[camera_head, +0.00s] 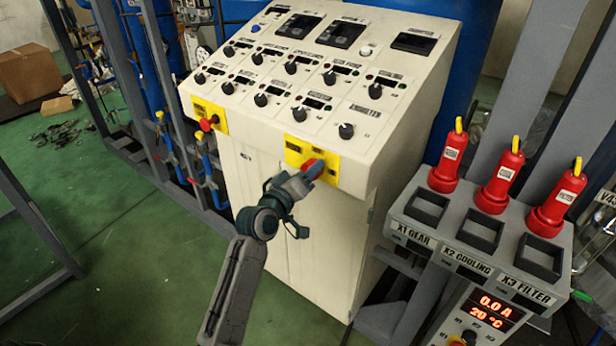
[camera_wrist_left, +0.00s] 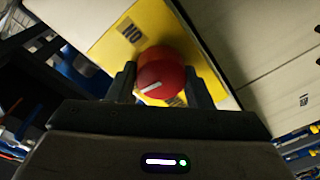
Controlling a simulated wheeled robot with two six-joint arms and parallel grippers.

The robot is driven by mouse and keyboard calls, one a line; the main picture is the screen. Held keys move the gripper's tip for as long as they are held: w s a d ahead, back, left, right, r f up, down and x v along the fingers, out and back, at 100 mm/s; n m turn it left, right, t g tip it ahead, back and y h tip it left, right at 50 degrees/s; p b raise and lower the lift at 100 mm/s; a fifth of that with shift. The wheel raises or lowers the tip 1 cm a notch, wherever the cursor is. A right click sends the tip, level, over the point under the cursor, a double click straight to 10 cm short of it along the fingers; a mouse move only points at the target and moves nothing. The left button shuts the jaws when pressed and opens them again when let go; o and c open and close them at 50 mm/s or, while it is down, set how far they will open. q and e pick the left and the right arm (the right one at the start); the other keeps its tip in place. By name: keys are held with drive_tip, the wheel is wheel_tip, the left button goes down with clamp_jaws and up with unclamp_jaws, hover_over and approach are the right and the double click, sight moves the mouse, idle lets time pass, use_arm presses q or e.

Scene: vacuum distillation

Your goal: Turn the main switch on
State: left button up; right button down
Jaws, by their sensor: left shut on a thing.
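The main switch is a red rotary knob (camera_head: 313,169) on a yellow plate (camera_head: 296,152) at the front lower edge of the cream control console (camera_head: 290,90). In the left wrist view the red knob (camera_wrist_left: 161,78) sits between the two dark fingers, with a white mark on its face slanting. An "ON" label (camera_wrist_left: 131,33) shows on the yellow plate above it. My left gripper (camera_head: 303,178) is shut on the red knob; in the wrist view its fingertips (camera_wrist_left: 162,85) flank the knob. My right gripper is not in view.
A second yellow plate with a smaller red knob (camera_head: 208,124) is at the console's left. Blue pipes and steel posts stand left. Green floor in front is clear.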

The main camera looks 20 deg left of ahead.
use_arm(q)
drive_tip(key=m+b, duration=0.6)
drive_tip(key=m, duration=0.1)
drive_tip(key=m+h+b, duration=0.1)
drive_tip(key=m+b, duration=0.6)
drive_tip(key=m, duration=0.1)
drive_tip(key=shift+d+f, duration=0.1)
drive_tip(key=shift+f, duration=0.1)
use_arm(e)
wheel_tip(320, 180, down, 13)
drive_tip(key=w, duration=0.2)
use_arm(q)
drive_tip(key=shift+r+m+b, duration=0.1)
drive_tip(key=shift+m+b, duration=0.55)
drive_tip(key=shift+m, duration=0.35)
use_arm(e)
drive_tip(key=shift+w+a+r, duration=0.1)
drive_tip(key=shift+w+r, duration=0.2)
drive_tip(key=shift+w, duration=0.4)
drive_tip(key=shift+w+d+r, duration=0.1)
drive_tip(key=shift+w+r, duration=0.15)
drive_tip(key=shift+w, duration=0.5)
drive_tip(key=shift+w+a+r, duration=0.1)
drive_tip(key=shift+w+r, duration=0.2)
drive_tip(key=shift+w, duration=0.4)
use_arm(q)
drive_tip(key=o, duration=1)
drive_tip(key=shift+s, duration=0.1)
